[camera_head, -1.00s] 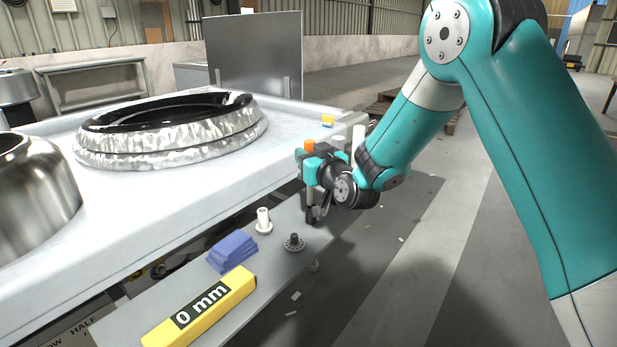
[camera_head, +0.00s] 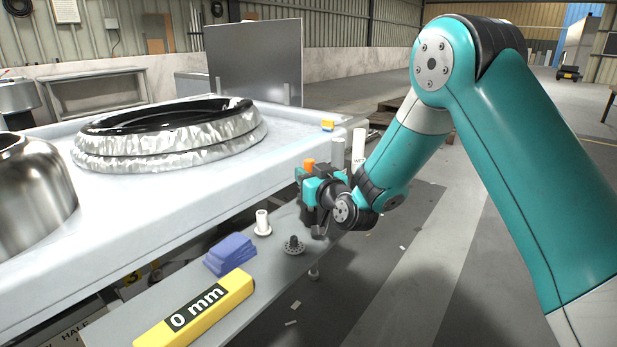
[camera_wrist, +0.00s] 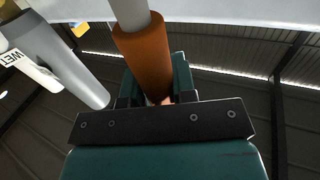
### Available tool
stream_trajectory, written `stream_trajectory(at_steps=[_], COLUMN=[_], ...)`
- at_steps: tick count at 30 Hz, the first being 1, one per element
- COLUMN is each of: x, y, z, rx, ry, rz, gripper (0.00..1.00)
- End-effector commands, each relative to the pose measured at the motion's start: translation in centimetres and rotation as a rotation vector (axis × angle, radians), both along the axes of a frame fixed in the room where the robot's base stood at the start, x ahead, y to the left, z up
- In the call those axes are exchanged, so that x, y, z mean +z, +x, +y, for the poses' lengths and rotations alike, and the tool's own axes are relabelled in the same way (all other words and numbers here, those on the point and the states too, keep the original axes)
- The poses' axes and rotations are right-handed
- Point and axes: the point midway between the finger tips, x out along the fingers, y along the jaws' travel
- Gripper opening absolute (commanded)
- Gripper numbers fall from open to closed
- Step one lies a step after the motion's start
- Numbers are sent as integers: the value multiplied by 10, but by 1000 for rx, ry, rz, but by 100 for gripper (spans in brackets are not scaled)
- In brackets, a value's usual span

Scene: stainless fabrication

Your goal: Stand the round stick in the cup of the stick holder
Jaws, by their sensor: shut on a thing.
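My gripper (camera_head: 309,211) is low over the far end of the narrow grey shelf. In the wrist view its jaws (camera_wrist: 158,99) are shut on the round stick (camera_wrist: 146,62), which has an orange section and a pale grey section running out of the top. In the head view the stick's orange end (camera_head: 309,163) stands above the gripper; its lower part is hidden. A white cup on a round flange (camera_head: 262,223), which looks like the stick holder, stands upright on the shelf, left of and apart from the gripper.
A dark knob on a perforated disc (camera_head: 293,246) lies close below the gripper. Blue blocks (camera_head: 230,254) and a yellow "0 mm" bar (camera_head: 195,311) lie nearer. Grey cylinders (camera_head: 337,153) stand behind the gripper. The large table (camera_head: 210,185) edges the shelf.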

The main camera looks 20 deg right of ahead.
Motion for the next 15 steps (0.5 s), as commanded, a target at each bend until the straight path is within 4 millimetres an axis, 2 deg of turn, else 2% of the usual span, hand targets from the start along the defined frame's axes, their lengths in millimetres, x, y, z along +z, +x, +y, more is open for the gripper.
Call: stream_trajectory(at_steps=[1,4,5,6,8,15], x=[-14,-14,-15,-15,-14,-11], y=[-1,-2,-2,-2,-2,-1], z=[0,0,0,0,0,0], rx=[3,3,3,3,2,2], ry=[-8,-9,-10,-10,-8,-7], rz=[25,27,27,27,26,20], gripper=[0,0,29,39,50,50])
